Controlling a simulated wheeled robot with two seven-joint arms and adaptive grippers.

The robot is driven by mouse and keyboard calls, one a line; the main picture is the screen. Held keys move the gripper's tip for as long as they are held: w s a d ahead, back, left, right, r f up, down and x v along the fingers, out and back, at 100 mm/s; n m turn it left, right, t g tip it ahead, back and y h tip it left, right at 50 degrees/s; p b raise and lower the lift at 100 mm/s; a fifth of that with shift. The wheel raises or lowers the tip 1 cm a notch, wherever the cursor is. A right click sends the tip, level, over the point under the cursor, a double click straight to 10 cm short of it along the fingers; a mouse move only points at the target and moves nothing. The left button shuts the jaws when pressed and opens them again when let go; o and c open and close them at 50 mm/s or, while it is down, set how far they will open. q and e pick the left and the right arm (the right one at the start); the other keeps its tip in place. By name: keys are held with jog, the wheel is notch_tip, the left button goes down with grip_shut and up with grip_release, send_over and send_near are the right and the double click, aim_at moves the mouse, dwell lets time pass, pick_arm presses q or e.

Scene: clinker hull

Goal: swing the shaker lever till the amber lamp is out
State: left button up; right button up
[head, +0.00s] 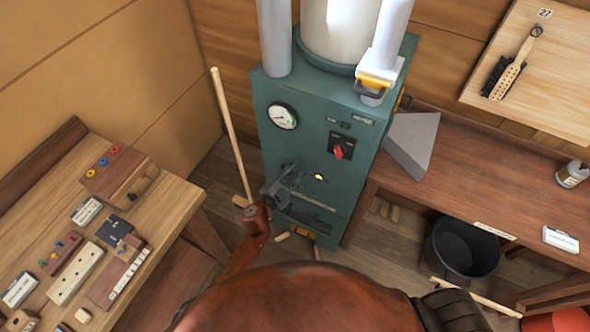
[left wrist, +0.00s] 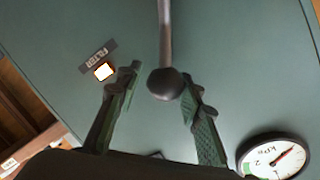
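The green filter cabinet (head: 290,130) stands against the back wall. The amber lamp (head: 319,177) on its front is lit; in the left wrist view it glows (left wrist: 103,72) beside a FILTER label. The shaker lever is a grey rod (left wrist: 165,35) ending in a dark ball knob (left wrist: 165,84). In the head view its rod (head: 318,202) runs toward my left gripper (head: 283,182), which hides the knob. In the left wrist view my left gripper (left wrist: 160,92) is open, with the knob between its fingers and no clear grip on it. My right gripper is not in view.
A round gauge (head: 283,116) and a red rotary switch (head: 339,151) are on the cabinet front. A wooden stick (head: 231,130) leans left of it. A bench (head: 150,205) with small parts stands at left, a brown worktop (head: 490,180) and black bucket (head: 462,250) at right.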

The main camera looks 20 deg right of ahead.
pick_arm(q)
jog(key=shift+o, duration=1.2)
jog(key=shift+r, duration=0.1)
jog(key=shift+s+a, duration=0.25)
jog(key=shift+a, duration=0.3)
jog(key=v, duration=1.1)
jog(key=shift+d, duration=0.15)
